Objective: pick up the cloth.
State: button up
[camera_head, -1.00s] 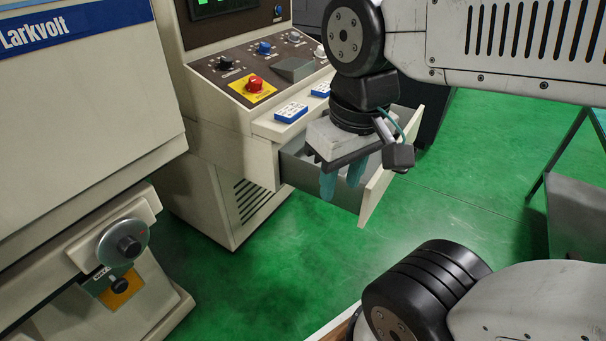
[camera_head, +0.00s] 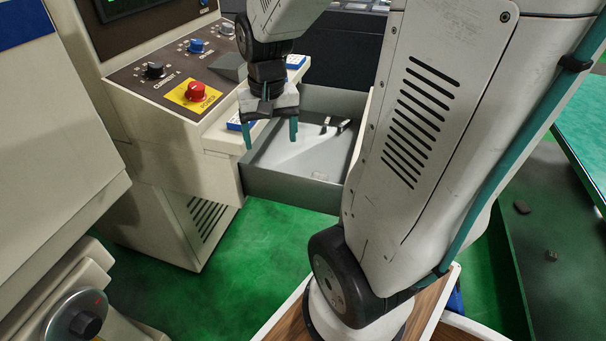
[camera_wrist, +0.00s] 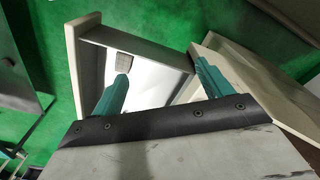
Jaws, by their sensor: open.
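I cannot make out a cloth for certain in either view. The open grey drawer (camera_head: 290,188) under the control panel has a pale, bright patch on its floor; I cannot tell whether this is fabric or only light. My gripper (camera_head: 270,134) points down over the left part of the drawer, its two teal fingers spread with nothing between them. In the wrist view, the open fingers of my gripper (camera_wrist: 158,64) reach toward the drawer (camera_wrist: 135,45), and a small grey block shows near the left fingertip.
Small pieces (camera_head: 343,127) lie toward the back of the drawer. The control panel (camera_head: 165,75) with a red knob (camera_head: 196,92) stands left of my gripper. A machine with a round dial (camera_head: 80,318) is at lower left. Green floor (camera_head: 255,245) is clear before the drawer.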

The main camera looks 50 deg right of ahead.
jog(key=w+d+f+m, duration=0.2)
jog(key=d+f+m, duration=0.2)
jog(key=d+f, duration=0.7)
jog(key=m, duration=0.3)
send_over(318, 177)
jog(key=shift+g, duration=0.3)
jog(key=f, duration=0.6)
jog(key=shift+s+a+f, duration=0.2)
jog(key=shift+s+f, duration=0.05)
jog(key=f, duration=0.8)
jog(key=shift+a, duration=0.3)
jog(key=c, duration=1.1)
jog(key=shift+o, duration=0.2)
jog(key=shift+r, duration=0.1)
